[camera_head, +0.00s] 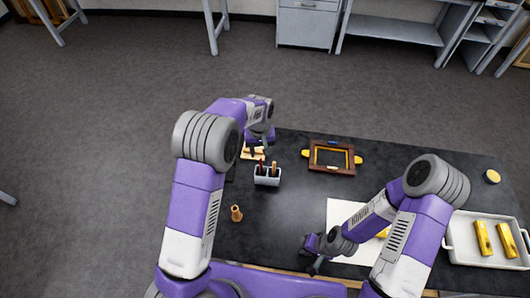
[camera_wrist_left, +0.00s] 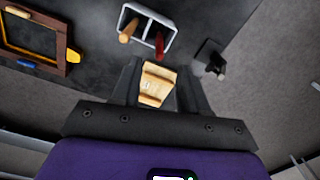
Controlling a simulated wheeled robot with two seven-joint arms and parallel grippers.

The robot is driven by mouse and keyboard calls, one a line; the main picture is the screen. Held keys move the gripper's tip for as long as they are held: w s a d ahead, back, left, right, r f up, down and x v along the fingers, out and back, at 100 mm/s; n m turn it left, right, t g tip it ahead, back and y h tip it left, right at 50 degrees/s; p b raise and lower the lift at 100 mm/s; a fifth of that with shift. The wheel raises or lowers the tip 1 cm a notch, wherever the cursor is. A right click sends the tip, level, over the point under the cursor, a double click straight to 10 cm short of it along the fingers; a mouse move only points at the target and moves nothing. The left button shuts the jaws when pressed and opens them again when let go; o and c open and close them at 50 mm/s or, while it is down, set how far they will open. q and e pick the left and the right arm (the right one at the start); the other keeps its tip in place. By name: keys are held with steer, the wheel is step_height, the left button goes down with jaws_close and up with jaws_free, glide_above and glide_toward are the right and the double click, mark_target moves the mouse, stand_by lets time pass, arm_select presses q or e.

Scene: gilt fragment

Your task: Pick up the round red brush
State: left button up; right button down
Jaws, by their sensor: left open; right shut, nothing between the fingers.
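A red-handled tool, which looks like the round red brush (camera_head: 262,167), stands in a grey two-compartment holder (camera_head: 267,181). In the left wrist view the red handle (camera_wrist_left: 159,43) is in the right compartment, and a tan-handled tool (camera_wrist_left: 128,32) is in the left one. Bristles are hidden. My left gripper (camera_head: 257,146) is just beyond the holder in the head view, apart from the red handle. It is open, with a tan wooden block (camera_wrist_left: 155,84) showing between its fingers (camera_wrist_left: 154,78); contact cannot be told. My right gripper (camera_head: 312,266) is shut and empty near the table's front edge.
A brown frame (camera_head: 331,157) with yellow ends lies right of the holder. A white sheet (camera_head: 340,213) lies under my right arm. A white tray (camera_head: 458,243) holds gold pieces. Black table is clear around the holder's front.

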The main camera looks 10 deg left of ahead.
mark_target(261, 159)
arm_select(q)
steer(key=shift+s+r, duration=0.1)
steer(key=shift+s, duration=0.1)
arm_select(e)
steer(key=shift+s+r, duration=0.15)
steer(key=shift+s, duration=0.05)
arm_select(q)
steer(key=shift+s+f, duration=0.15)
steer(key=shift+f, duration=0.1)
arm_select(e)
steer(key=shift+s+r, duration=0.15)
arm_select(q)
step_height(261, 159, down, 6)
steer(key=shift+d+r+p, duration=0.15)
steer(key=shift+p, duration=0.6)
arm_select(e)
steer(key=shift+r, duration=0.55)
arm_select(q)
steer(key=shift+f, duration=0.55)
jaws_close()
